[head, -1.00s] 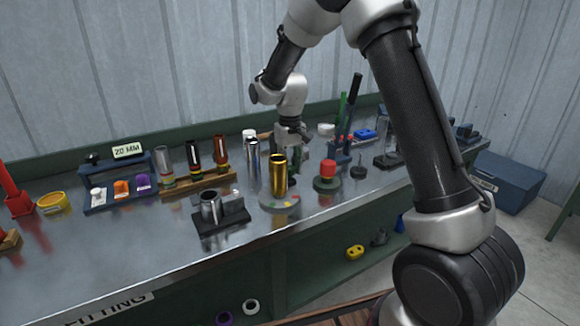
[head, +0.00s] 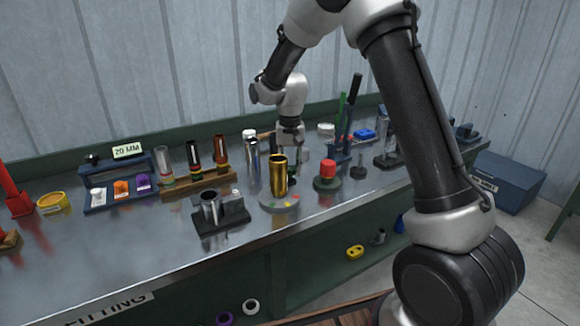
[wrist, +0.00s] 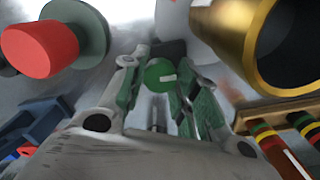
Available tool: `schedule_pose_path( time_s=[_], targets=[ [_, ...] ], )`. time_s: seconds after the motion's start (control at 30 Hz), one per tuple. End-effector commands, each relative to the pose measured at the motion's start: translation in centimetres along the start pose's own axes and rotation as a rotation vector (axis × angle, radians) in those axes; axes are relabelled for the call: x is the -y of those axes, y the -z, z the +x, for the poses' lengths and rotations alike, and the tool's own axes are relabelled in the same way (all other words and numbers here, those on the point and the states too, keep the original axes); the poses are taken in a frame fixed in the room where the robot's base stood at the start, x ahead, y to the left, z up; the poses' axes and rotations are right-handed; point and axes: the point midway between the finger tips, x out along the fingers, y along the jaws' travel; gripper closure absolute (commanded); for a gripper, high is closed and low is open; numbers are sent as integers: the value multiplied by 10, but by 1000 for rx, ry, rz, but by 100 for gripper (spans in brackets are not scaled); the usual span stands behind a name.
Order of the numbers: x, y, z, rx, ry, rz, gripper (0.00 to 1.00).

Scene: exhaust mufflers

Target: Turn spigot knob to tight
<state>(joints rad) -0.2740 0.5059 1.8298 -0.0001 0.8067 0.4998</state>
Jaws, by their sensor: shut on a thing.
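A dark block shows just beyond the knob. In the head view my gripper (head: 290,148) points down at the back of the bench, behind the gold cylinder (head: 279,174). The knob cannot be made out in the head view. Any tight marking is not readable.
The gold cylinder (wrist: 285,45) and a red-topped round piece (wrist: 42,48) stand close to my gripper. Silver cylinders (head: 252,158) are to its left in the head view. A rack of tubes (head: 197,180) stands further left.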

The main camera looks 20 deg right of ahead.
Motion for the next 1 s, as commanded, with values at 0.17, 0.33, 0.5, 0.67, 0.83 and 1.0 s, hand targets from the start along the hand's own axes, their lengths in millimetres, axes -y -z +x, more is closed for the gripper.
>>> schedule_pose_path(
  time_s=[0.17,0.33,0.5,0.67,0.83,1.0],
  targets=[
    [0,1,-1,-4,2,0,94],
    [0,1,-1,-4,2,0,59],
    [0,1,-1,-2,1,-1,59],
    [0,1,-5,-3,1,-1,59],
    [0,1,-31,-5,2,-1,59],
    [0,1,-71,-6,3,-1,59]
  ],
)
